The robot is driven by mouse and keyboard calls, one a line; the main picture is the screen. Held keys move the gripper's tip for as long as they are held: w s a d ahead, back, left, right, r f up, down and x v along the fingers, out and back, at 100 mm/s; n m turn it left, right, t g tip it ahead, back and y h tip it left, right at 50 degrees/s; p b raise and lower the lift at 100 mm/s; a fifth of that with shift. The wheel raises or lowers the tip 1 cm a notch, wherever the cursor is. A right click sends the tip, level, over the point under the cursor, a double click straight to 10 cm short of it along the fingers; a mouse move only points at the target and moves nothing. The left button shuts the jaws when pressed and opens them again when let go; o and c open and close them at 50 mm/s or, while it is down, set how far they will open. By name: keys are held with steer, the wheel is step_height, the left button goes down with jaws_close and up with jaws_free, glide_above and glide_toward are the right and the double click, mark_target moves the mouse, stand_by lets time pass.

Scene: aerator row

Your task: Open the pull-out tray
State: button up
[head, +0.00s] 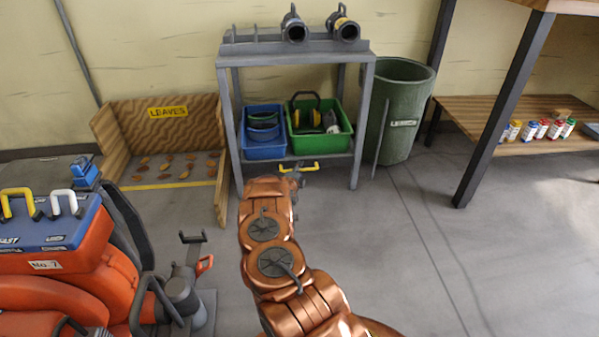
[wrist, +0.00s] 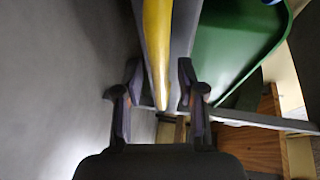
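The pull-out tray (head: 339,155) is the low shelf of the grey rack, level with the rack's front legs. A yellow handle (head: 305,167) is on its front edge. My gripper (head: 292,172) is at this handle, partly hidden by my copper arm. In the wrist view the yellow handle (wrist: 157,45) runs between the two fingers of my gripper (wrist: 158,95). The fingers are apart, with a gap on both sides of the handle. I see no contact.
A blue bin (head: 263,148) and a green bin (head: 340,142) with ear defenders stand on the tray. A dark green barrel (head: 408,100) is right of the rack, a wooden leaves bay (head: 112,140) left. An orange machine (head: 60,275) stands at front left. The right floor is clear.

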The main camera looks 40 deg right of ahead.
jaws_close()
stand_by(0.7)
